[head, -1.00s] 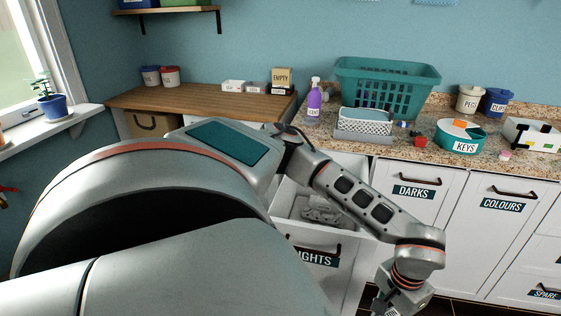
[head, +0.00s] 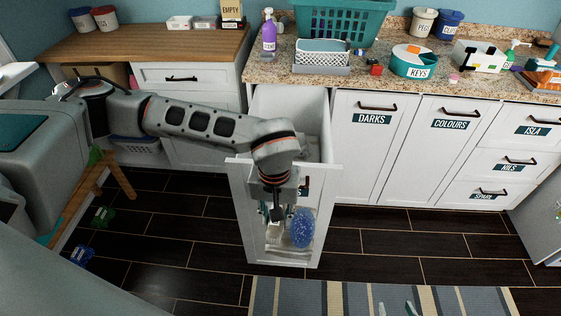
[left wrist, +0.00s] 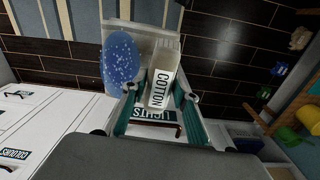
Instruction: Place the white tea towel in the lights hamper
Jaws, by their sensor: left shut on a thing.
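My left gripper (head: 276,218) is shut on a pale cloth-like thing, which I take for the white tea towel (head: 275,242). It hangs outside the hamper, before its front panel. In the left wrist view the towel (left wrist: 145,40) bears a COTTON tag (left wrist: 161,88) between the teal fingers. A blue speckled oval (head: 302,228) shows right beside it; I cannot tell whether they are joined. The lights hamper (head: 240,195) is a white pull-out, open at the top; my arm hides part of its inside and label. My right gripper (head: 396,309) shows only two separated fingertips at the bottom edge.
The closed DARKS (head: 365,150) and COLOURS (head: 440,150) fronts stand right of the hamper. The granite counter (head: 285,75) above holds a teal basket (head: 345,22) and small containers. A wooden stool (head: 120,175) stands left. A striped rug (head: 390,298) lies in front.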

